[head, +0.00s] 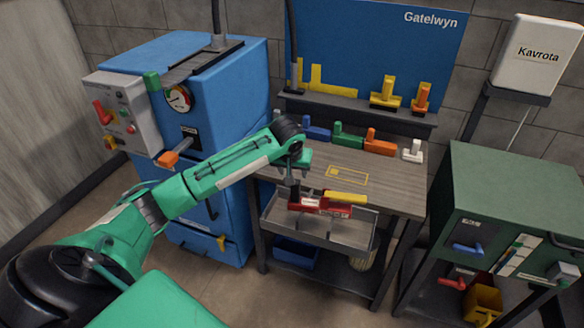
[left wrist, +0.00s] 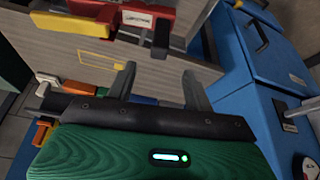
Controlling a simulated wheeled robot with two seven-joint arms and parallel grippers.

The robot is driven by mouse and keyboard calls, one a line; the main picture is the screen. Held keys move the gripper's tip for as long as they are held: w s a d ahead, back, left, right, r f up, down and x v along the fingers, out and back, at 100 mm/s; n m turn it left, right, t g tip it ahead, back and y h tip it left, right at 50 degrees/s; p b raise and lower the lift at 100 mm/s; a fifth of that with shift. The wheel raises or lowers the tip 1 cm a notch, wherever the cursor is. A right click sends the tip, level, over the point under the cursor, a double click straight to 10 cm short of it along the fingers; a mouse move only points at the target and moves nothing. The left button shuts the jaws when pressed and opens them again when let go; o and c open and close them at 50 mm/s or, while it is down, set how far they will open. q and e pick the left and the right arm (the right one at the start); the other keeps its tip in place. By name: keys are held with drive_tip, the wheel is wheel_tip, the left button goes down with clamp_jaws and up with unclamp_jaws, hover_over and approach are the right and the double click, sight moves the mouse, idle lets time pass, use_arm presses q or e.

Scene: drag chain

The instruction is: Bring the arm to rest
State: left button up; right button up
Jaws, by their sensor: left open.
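My left arm (head: 215,180) is green. It reaches in from the left, past the front of the blue cabinet, to the wooden workbench. My left gripper (head: 292,190) hangs at the bench's front left, close to a red tool with a yellow bar (head: 320,203). In the left wrist view, the two grey fingers of the gripper (left wrist: 160,85) stand apart with nothing between them. The red and yellow tool also shows there (left wrist: 140,22), beyond the fingertips and apart from them. My right gripper is not in view.
The workbench (head: 390,187) has a row of coloured blocks at its back and a grey tray (head: 345,236) below its front edge. A blue cabinet (head: 235,95) with a grey control box (head: 118,88) stands at left. A green cabinet (head: 515,185) stands at right.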

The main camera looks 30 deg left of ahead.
use_arm(q)
drive_tip(key=shift+b+v, duration=0.35)
drive_tip(key=shift+v, duration=1.9)
drive_tip(key=s+d+f+m+h, duration=0.2)
drive_tip(key=s+d+f+m, duration=0.3)
drive_tip(key=s+d+f, duration=1)
drive_tip(key=s+d+m, duration=0.2)
drive_tip(key=s, duration=1.8)
wheel_tip(320, 180, down, 30)
drive_tip(key=g, duration=0.2)
drive_tip(key=s+a+f+g, duration=0.1)
drive_tip(key=s+a+f, duration=0.2)
drive_tip(key=s+f, duration=1.7)
drive_tip(key=shift+f, duration=0.85)
